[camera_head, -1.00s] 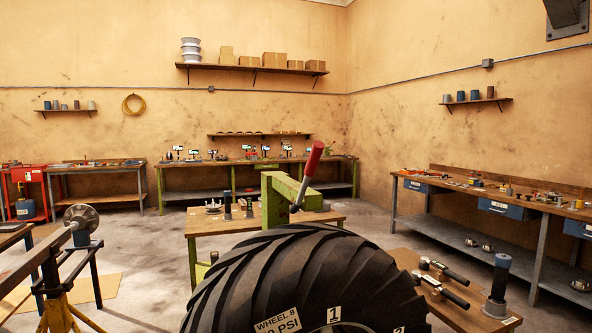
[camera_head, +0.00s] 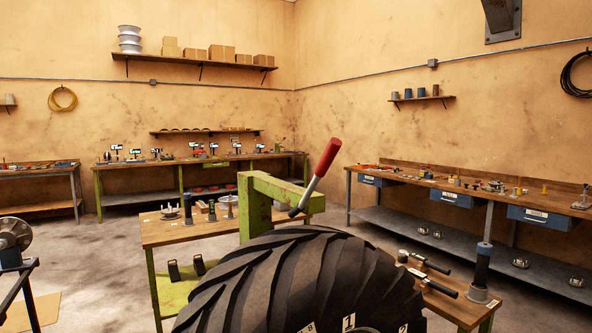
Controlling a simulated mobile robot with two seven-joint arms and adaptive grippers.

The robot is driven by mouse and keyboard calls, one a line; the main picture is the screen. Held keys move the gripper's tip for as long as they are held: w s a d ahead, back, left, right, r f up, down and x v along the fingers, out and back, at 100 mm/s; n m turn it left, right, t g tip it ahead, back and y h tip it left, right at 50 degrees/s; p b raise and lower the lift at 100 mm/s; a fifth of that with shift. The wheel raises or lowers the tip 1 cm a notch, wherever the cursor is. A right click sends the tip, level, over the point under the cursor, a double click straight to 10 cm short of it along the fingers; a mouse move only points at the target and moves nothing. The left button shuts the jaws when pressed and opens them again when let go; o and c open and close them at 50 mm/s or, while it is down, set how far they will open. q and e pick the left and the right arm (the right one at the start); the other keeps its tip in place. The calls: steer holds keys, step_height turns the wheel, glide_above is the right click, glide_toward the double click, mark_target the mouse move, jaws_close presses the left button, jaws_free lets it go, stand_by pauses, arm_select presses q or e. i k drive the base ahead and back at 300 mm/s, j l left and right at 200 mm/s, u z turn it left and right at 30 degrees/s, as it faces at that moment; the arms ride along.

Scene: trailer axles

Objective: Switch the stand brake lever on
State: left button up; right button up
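The stand brake lever (camera_head: 318,177) has a red grip on a thin metal rod. It tilts up and to the right from the green stand frame (camera_head: 262,187), which rises behind a large black tyre (camera_head: 290,283). The lower end of the rod meets the stand near its right side. The tyre hides the lower part of the stand. Neither of my grippers shows in the head view.
A wooden table (camera_head: 165,233) with small parts stands behind the tyre on the left. A lower table (camera_head: 470,315) with black-handled tools is at the right. A long workbench (camera_head: 470,190) lines the right wall. Open concrete floor (camera_head: 90,258) lies at the left.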

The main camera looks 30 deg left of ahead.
mark_target(334, 146)
steer(key=j, duration=0.55)
steer(key=k+j, duration=0.15)
steer(key=j, duration=0.9)
steer(key=k, duration=0.05)
